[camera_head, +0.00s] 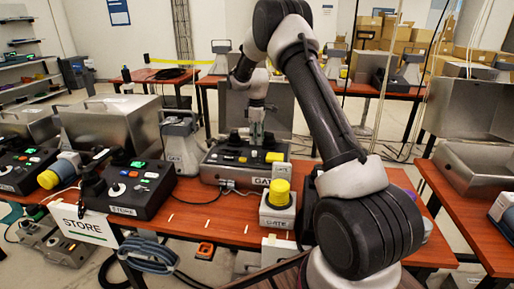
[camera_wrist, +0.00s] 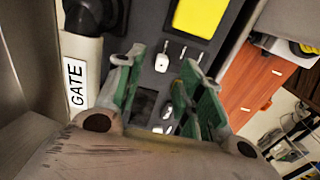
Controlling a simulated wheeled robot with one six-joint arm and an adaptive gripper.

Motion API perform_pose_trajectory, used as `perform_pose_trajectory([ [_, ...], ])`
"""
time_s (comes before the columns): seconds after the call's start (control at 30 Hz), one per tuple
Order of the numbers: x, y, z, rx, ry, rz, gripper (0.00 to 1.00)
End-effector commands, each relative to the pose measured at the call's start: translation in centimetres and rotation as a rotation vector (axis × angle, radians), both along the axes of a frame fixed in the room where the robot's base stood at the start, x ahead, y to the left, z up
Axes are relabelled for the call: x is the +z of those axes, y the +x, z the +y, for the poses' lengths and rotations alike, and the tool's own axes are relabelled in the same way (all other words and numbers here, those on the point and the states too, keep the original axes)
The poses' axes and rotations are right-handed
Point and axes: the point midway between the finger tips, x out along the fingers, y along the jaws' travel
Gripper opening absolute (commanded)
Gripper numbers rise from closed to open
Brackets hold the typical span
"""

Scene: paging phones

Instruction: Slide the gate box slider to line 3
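The gate box (camera_head: 225,158), a grey case with an open lid and a GATE label, stands on the middle red-brown table in the head view. My gripper (camera_head: 256,138) points down over its panel. In the wrist view, my gripper (camera_wrist: 159,64) is open, its green-sided fingers apart above the dark panel (camera_wrist: 225,50). Small pale knobs (camera_wrist: 162,60) and a dark recess (camera_wrist: 147,100) show between the fingers. I cannot tell which part is the slider or whether a finger touches it. The line marks are not readable. A yellow square (camera_wrist: 200,17) lies beyond the fingertips.
A yellow-topped GATE beacon (camera_head: 278,198) stands at the table's front. A grey phone-like unit (camera_head: 181,145) stands left of the gate box. The black STORE box (camera_head: 128,190) and STORE sign (camera_head: 84,224) are at left. Another table (camera_head: 470,215) is at right.

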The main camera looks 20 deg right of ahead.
Motion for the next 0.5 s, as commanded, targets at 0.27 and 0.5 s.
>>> perform_pose_trajectory([
  [0.27, 4.8, 0.0, 0.0, 0.000, 0.000, -0.001, 0.38],
  [0.5, 5.6, 0.0, 0.0, 0.000, 0.000, 0.000, 0.38],
])
